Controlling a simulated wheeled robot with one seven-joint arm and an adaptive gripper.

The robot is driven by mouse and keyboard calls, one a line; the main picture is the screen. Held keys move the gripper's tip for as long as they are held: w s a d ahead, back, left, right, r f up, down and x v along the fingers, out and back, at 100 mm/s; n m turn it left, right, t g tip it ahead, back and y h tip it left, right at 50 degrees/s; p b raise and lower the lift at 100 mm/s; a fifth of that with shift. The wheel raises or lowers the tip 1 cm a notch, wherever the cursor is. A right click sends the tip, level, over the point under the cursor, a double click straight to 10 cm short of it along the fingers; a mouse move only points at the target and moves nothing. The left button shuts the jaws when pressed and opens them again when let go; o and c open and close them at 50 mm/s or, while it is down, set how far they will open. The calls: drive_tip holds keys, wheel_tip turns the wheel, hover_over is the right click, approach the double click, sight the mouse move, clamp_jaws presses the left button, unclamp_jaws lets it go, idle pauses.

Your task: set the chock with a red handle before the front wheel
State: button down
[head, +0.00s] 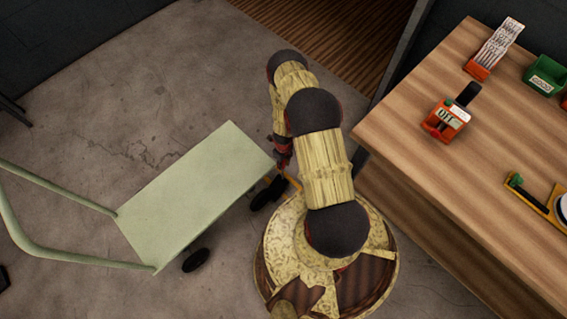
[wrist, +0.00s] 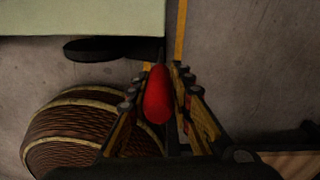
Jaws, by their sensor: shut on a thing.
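My gripper (wrist: 158,78) is shut on the red handle (wrist: 158,96) of the chock in the wrist view. The chock's body below the handle is mostly hidden, so I cannot tell whether it touches the floor. The pale green cart (head: 195,190) stands left of my arm in the head view. Its front wheel (wrist: 100,48) is black and lies up and left of the handle in the wrist view, under the cart's edge (wrist: 80,15). In the head view my gripper (head: 283,165) is beside the cart's right corner, largely hidden by my arm.
Yellow strips (wrist: 181,28) show on the floor by the wheel. A wooden table (head: 400,125) on the right holds an orange box (head: 446,119), a green bin (head: 545,75) and a tape dispenser (head: 540,205). Another black cart wheel (head: 195,260) is nearer. Floor beyond the cart is clear.

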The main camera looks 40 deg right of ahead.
drive_tip(key=c, duration=1.6)
unclamp_jaws()
drive_tip(key=shift+c, duration=0.2)
drive_tip(key=shift+o, duration=0.7)
wheel_tip(320, 180, up, 12)
drive_tip(key=shift+d, duration=0.15)
